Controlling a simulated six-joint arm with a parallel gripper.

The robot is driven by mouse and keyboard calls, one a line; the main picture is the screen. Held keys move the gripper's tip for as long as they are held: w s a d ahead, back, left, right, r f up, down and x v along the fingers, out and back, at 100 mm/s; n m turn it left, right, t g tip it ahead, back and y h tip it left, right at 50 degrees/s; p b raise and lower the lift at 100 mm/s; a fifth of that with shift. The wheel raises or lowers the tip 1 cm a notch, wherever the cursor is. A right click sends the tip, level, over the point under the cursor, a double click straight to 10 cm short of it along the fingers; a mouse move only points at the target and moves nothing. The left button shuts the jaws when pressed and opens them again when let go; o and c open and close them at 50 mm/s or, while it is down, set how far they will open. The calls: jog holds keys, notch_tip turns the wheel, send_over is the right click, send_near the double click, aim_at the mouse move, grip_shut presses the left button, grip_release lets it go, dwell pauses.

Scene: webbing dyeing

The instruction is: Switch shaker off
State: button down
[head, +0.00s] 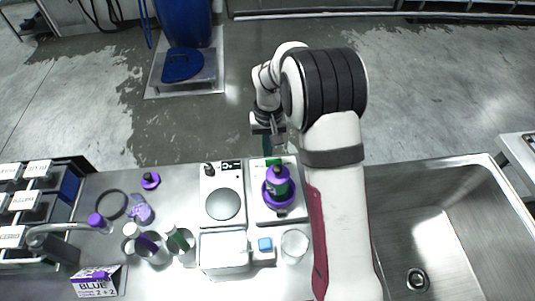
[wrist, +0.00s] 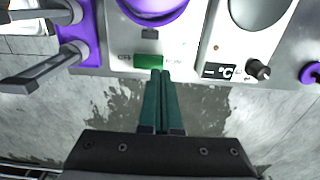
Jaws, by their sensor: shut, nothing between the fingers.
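The shaker (head: 259,208) is a pale box on the steel bench with a purple holder (head: 279,197) on top, carrying a dark purple-and-green bottle (head: 278,176). In the wrist view the shaker's front panel (wrist: 124,40) shows a green switch (wrist: 148,61). My gripper (wrist: 160,72) is shut and empty, its dark green fingers together. The tips are right at the lower edge of the switch; I cannot tell whether they touch it.
A hotplate (head: 222,178) with a knob (wrist: 258,70) stands directly beside the shaker. A purple rack with grey clips (wrist: 80,35) is on its other side in the wrist view. Cups, a clear tub (head: 224,251) and a sink (head: 440,220) fill the bench.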

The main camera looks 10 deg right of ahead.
aim_at(267, 162)
jog(key=shift+f, duration=1.65)
